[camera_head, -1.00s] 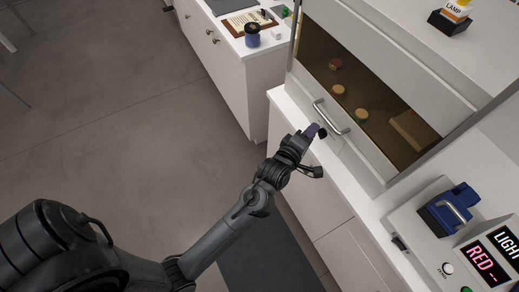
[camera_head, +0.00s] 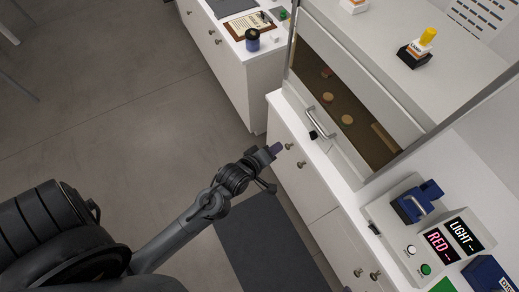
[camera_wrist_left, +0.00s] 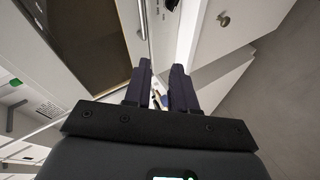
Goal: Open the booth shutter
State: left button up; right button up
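The booth shutter (camera_head: 350,115) is a brown tinted pane in a white frame, with several round lids visible through it. Its silver bar handle (camera_head: 320,122) is on the lower white rail. The shutter looks down; I cannot tell whether there is a gap. My left gripper (camera_head: 275,150) is left of and below the handle in the head view, apart from it, in front of the cabinet. In the left wrist view its two dark fingers (camera_wrist_left: 161,82) are apart with nothing held between them. The handle (camera_wrist_left: 142,20) shows ahead of them. My right gripper is not in view.
A small black block (camera_head: 313,134) is by the handle. A control box (camera_head: 407,245) with a blue clamp (camera_head: 417,200) and lit labels stands on the counter at right.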

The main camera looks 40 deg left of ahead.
pick_arm(q)
jog(key=s+r+m+g+p, duration=0.2)
jog(key=s+r+m+p, duration=0.2)
jog(key=s, duration=0.2)
jog(key=shift+g+h, duration=0.3)
jog(key=shift+h, duration=0.1)
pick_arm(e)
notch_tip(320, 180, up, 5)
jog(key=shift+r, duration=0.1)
pick_arm(q)
jog(key=shift+s, duration=0.1)
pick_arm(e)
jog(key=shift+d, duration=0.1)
